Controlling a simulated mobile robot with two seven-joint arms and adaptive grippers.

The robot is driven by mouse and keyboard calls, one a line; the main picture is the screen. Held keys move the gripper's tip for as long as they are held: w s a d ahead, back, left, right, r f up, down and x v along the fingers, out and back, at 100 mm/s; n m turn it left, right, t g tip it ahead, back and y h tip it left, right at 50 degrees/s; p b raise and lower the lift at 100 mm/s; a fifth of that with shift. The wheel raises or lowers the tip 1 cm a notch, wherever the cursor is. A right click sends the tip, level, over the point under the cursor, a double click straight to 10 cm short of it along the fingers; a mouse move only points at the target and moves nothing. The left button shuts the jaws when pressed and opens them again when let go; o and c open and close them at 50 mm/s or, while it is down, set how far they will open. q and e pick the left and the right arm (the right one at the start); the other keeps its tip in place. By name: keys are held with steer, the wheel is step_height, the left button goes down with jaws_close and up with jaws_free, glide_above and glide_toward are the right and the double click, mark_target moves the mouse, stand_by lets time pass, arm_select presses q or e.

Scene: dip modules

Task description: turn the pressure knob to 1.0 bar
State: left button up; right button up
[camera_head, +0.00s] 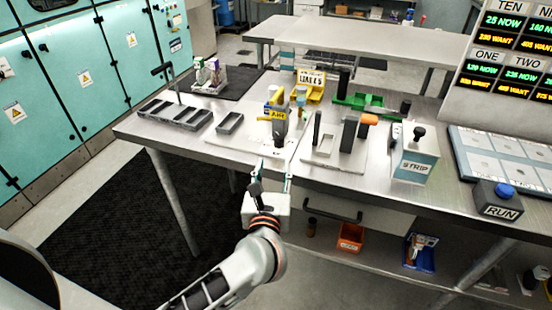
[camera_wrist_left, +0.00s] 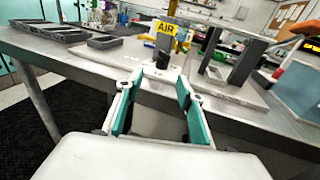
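A yellow AIR sign (camera_head: 277,115) marks a small air unit with a dark grey body (camera_head: 280,133) on a pale base plate near the table's front edge. The sign also shows in the left wrist view (camera_wrist_left: 167,28), above the dark body (camera_wrist_left: 163,46). I cannot make out the pressure knob's setting or any scale. My left gripper (camera_head: 275,172) is in front of the table edge, short of the air unit. In the left wrist view its teal-padded fingers (camera_wrist_left: 158,84) stand apart with nothing between them. My right gripper is not in view.
Grey trays (camera_head: 230,123) lie left of the air unit. A fixture with dark posts (camera_head: 348,135), a STRIP box (camera_head: 414,155) and a RUN button box (camera_head: 497,200) stand to the right. A drawer handle (camera_head: 332,211) is below the tabletop (camera_head: 205,150).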

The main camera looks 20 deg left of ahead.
mark_target(279, 140)
arm_select(q)
steer(key=w+r+g+h+p, duration=0.1)
steer(key=r+p, duration=0.1)
steer(key=w+a+r+g+p, duration=0.1)
steer(key=w+r+g+p, duration=0.1)
steer(key=shift+w+a+m+h+p, duration=0.15)
steer(key=shift+w+m+h+p, duration=0.1)
steer(key=shift+m+h+p, duration=0.15)
steer(key=shift+w+g, duration=0.1)
steer(key=shift+g, duration=0.2)
steer(key=shift+w+f+h, duration=0.2)
steer(key=shift+h, duration=0.1)
steer(key=x, duration=0.7)
steer(key=shift+w+f, duration=0.1)
steer(key=shift+w, duration=0.1)
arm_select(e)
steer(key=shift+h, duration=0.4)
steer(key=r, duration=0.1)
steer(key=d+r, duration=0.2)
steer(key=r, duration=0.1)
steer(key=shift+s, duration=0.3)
